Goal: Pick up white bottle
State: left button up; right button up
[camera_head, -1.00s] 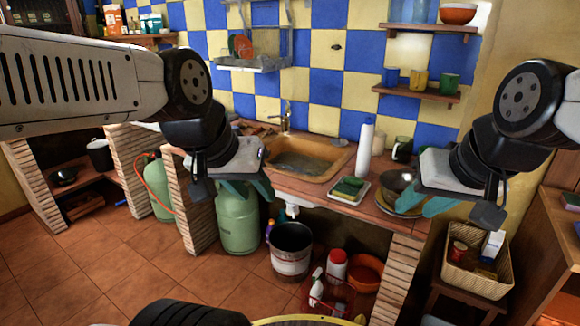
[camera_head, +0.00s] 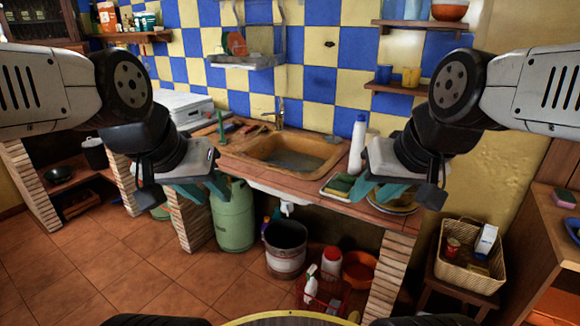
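A tall white bottle (camera_head: 357,146) stands upright on the counter, to the right of the sink, against the tiled wall. My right gripper (camera_head: 377,190) is in front of it and a little to its right, apart from it as far as I can tell. Its teal fingers are spread and empty. My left gripper (camera_head: 203,190) hangs in front of the counter, left of the sink, with its teal fingers apart and empty.
The sink (camera_head: 283,160) lies between the grippers. A tray with a sponge (camera_head: 340,185) sits in front of the bottle; a plate (camera_head: 392,203) is partly hidden by my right gripper. A shelf with cups (camera_head: 400,87) hangs above. A wicker basket (camera_head: 467,262) stands at the right.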

aim_at(357, 146)
jog(key=i+l+u, duration=0.15)
jog(key=l+u, duration=0.3)
jog(key=l, duration=0.15)
jog(key=l+u, duration=0.95)
jog(key=l, duration=0.25)
